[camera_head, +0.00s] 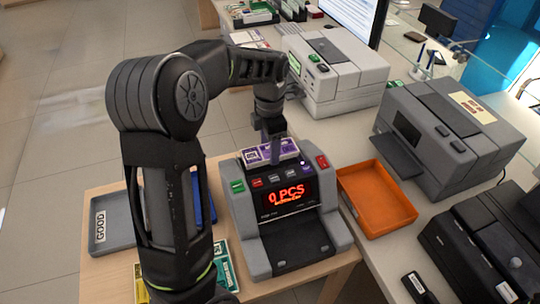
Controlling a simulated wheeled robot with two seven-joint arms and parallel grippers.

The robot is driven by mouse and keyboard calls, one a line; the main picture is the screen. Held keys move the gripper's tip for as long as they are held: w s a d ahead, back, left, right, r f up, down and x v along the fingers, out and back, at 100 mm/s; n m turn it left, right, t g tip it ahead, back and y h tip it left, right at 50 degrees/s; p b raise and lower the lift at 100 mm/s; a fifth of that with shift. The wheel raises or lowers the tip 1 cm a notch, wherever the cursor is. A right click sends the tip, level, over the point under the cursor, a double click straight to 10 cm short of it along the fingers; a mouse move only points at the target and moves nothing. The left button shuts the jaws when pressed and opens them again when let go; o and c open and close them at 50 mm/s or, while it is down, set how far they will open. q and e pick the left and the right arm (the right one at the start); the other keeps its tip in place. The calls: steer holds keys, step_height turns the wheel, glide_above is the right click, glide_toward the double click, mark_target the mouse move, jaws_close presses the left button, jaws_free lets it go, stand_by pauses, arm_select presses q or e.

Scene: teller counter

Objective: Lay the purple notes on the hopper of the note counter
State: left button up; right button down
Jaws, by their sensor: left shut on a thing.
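The note counter (288,222) stands in the middle of the head view, dark grey with a red lit display reading "0 PCS". The purple notes (281,151) are at the top back of the counter, over its hopper. My left gripper (274,149) comes down from above and is shut on the purple notes. I cannot tell whether the notes touch the hopper. The hopper surface is mostly hidden by the notes and the gripper. My right gripper is not in view.
An orange tray (376,198) stands right of the counter. A grey tray labelled GOOD (112,222) is at the left, partly behind my arm. Green notes (224,265) lie left of the counter. A white machine (335,70) and a grey machine (450,135) stand behind.

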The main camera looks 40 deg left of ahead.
arm_select(q)
steer(key=shift+f, duration=1.85)
steer(key=shift+f, duration=0.15)
steer(key=o, duration=1.4)
steer(key=shift+o, duration=0.2)
step_height(320, 180, up, 12)
steer(key=shift+r+b, duration=0.2)
steer(key=shift+b, duration=0.25)
